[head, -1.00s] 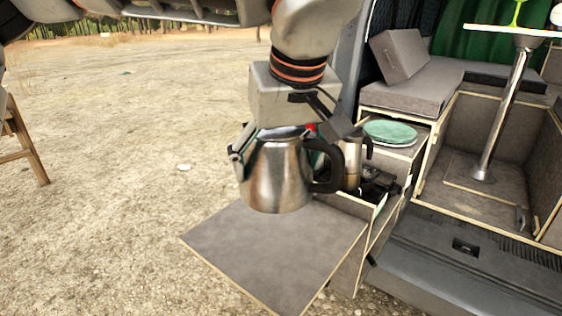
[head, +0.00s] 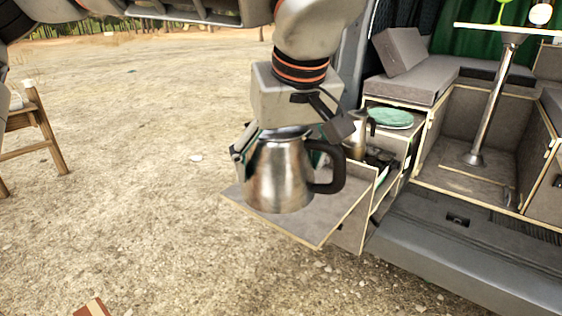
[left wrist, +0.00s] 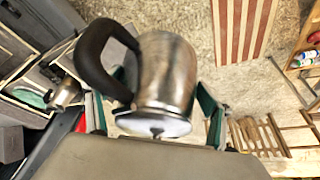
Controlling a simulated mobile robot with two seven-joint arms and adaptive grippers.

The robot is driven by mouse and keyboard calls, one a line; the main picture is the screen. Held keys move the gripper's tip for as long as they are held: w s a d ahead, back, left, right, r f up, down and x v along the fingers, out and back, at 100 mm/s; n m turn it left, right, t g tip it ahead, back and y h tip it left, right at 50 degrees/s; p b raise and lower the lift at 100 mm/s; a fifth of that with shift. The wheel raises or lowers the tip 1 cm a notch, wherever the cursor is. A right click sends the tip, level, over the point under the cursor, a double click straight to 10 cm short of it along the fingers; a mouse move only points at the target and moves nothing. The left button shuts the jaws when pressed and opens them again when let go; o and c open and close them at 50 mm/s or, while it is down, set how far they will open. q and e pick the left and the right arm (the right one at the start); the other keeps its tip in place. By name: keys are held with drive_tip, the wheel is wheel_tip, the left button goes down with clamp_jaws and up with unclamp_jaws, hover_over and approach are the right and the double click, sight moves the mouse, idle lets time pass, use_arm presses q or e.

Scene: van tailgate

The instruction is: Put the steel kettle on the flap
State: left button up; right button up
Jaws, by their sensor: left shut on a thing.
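The steel kettle (head: 277,176) is in the middle of the head view, upright, with its black handle to the right. My left gripper (head: 290,140) is shut on it and hides its upper part. In the left wrist view the kettle (left wrist: 166,75) sits between the two green-padded fingers (left wrist: 155,112). The flap (head: 318,222) is the grey board with pale edges behind and below the kettle. The kettle covers part of the flap, and I cannot tell the gap between them. My right gripper is not in view.
Beside the flap, a van drawer unit holds a moka pot (head: 357,138) and green plates (head: 389,118). The van bumper (head: 470,250) is at the right. A wooden chair (head: 32,130) stands far left. Open gravel lies left of the flap.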

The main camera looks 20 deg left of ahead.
use_arm(q)
drive_tip(key=f, duration=0.2)
drive_tip(key=a+f, duration=0.1)
drive_tip(key=shift+s+a+m, duration=0.1)
drive_tip(key=shift+s+m, duration=0.2)
drive_tip(key=shift+m, duration=0.1)
drive_tip(key=w+a+f+m+h, duration=0.1)
drive_tip(key=a+f+m, duration=0.1)
drive_tip(key=f, duration=0.5)
drive_tip(key=w+a+f+m, duration=0.2)
drive_tip(key=a+f, duration=0.1)
drive_tip(key=f, duration=0.3)
drive_tip(key=w+a+f+m+h, duration=0.1)
drive_tip(key=w+a+f+m, duration=0.1)
drive_tip(key=f, duration=0.5)
drive_tip(key=shift+a+f+t+h, duration=0.3)
drive_tip(key=shift+a+t, duration=0.1)
drive_tip(key=shift+a, duration=0.35)
drive_tip(key=shift+s, duration=0.15)
